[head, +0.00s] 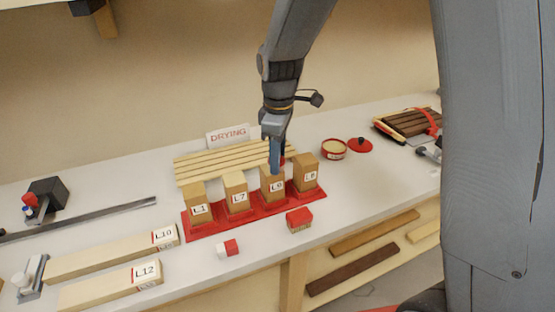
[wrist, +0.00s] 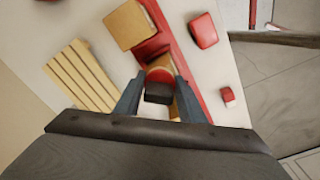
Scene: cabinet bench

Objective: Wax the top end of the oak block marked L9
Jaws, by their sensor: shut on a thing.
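The oak block marked L9 (head: 277,190) stands upright in a red rack (head: 240,221), third from the left. My gripper (head: 276,165) is right above its top end, pointing down. In the wrist view my gripper (wrist: 168,105) is shut on a small applicator (wrist: 158,93) with a dark part and a red part. The applicator's lower end and its contact with the block are hidden, so I cannot tell whether they touch. An open red pot with pale contents (head: 334,150) stands to the right, its red lid (head: 360,145) beside it.
Blocks L1 (head: 198,204), L7 (head: 236,193) and one that looks like L8 (head: 306,173) share the rack, close beside L9. A slatted drying rack (head: 210,165) lies behind. A red block (head: 299,219) and a red-and-white piece (head: 229,249) lie in front. Boards L10 (head: 110,256) and L12 (head: 110,287) lie at left.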

